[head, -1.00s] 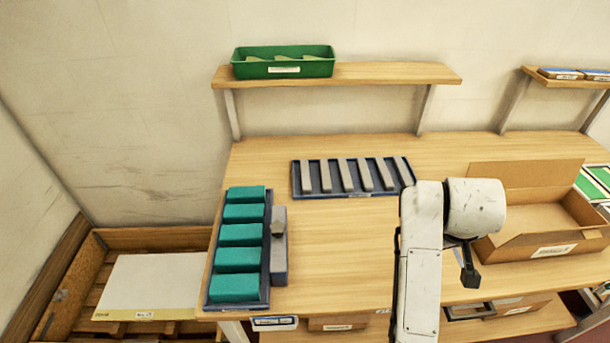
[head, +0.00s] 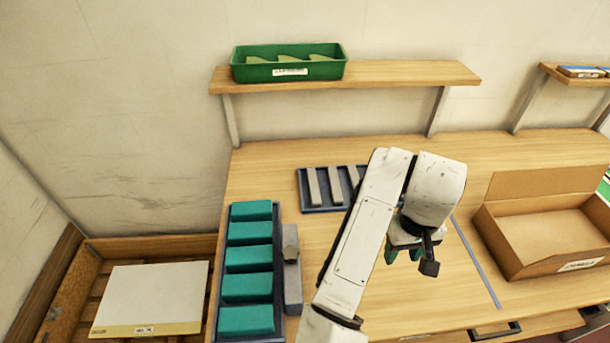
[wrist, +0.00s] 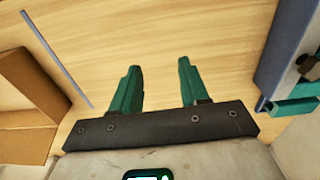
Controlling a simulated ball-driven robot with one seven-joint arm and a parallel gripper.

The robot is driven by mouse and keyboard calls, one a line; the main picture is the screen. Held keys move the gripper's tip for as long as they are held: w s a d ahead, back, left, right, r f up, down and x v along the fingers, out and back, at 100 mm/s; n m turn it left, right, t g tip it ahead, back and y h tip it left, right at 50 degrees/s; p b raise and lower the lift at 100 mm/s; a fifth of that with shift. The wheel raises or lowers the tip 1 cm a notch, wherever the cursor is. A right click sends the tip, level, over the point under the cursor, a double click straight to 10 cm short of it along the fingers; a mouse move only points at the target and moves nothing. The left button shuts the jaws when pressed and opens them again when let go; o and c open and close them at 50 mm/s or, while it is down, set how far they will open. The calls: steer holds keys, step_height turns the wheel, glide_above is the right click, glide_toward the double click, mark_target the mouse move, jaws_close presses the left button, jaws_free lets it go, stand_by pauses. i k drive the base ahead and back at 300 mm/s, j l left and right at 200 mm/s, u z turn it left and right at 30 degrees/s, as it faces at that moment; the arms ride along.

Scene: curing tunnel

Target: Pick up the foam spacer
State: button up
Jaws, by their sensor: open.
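No label marks the foam spacer, and I cannot tell for certain which thing it is. Several grey strips (head: 314,186) stand in a blue tray (head: 326,210) at the back of the table, partly hidden by my arm. Several teal blocks (head: 248,258) fill another blue tray (head: 221,288) at the left. A grey block with a darker knob (head: 292,272) is beside that tray. My gripper (head: 403,255) is over the middle of the table, to the right of both trays. In the wrist view its teal fingers (wrist: 158,65) are apart with nothing between them.
An open cardboard box (head: 548,262) stands at the right. A thin grey-blue strip (head: 476,262) lies left of it. A shelf (head: 400,73) with a green bin (head: 288,73) is above the back. A pallet box (head: 92,252) with a white sheet stands at lower left.

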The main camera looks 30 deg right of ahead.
mark_target(314, 189)
steer(key=i, duration=1.15)
